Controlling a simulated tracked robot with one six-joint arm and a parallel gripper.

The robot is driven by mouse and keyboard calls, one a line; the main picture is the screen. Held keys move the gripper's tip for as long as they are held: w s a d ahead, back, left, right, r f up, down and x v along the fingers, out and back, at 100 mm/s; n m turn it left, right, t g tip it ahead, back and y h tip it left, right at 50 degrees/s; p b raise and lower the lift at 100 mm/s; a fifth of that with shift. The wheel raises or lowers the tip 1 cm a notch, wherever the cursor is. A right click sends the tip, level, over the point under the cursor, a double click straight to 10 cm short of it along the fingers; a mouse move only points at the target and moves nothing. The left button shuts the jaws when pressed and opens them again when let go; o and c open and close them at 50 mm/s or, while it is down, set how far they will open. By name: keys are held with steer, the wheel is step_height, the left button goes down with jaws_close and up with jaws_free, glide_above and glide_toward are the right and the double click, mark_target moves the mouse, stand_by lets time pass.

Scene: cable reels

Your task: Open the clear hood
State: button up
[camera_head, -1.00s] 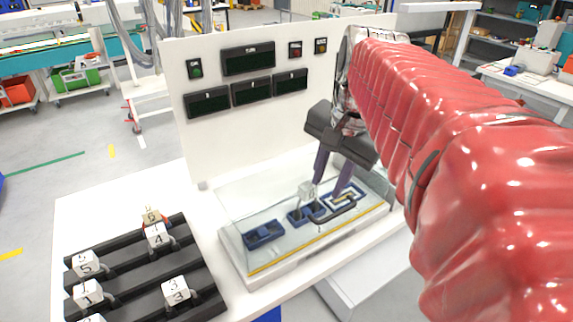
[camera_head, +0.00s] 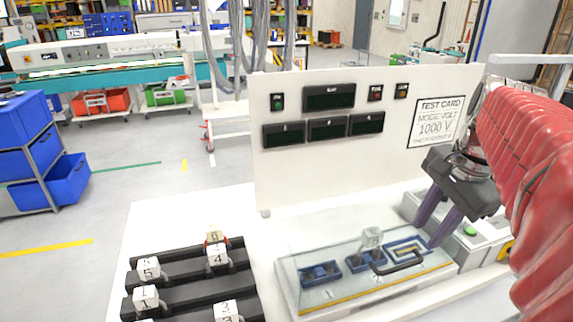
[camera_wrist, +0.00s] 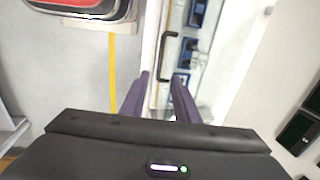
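The clear hood (camera_head: 305,260) lies closed over a low white box on the bench, with blue fittings (camera_head: 320,273) and a small pale block showing through it. Its dark bar handle (camera_head: 398,263) is on the front part of the hood; it also shows in the wrist view (camera_wrist: 167,62). My gripper (camera_head: 430,230) is above the hood's right end, right of the handle, with its two purple fingers apart and nothing between them. In the wrist view my fingers (camera_wrist: 162,76) point toward the handle. Whether they touch the hood cannot be told.
A white upright panel (camera_head: 290,180) with dark displays and a test card stands behind the hood. A black rack (camera_head: 190,302) with numbered white blocks is at the left. A grey box with a green button (camera_head: 470,230) is behind my gripper at the right.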

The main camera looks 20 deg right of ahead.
mark_target(405, 265)
steer(key=f, duration=0.4)
steer(key=w+f, duration=0.1)
steer(key=f, duration=0.2)
steer(key=w+f, duration=0.1)
steer(key=f, duration=0.3)
steer(key=shift+w+f, duration=0.2)
steer(key=shift+f, duration=0.15)
jaws_close()
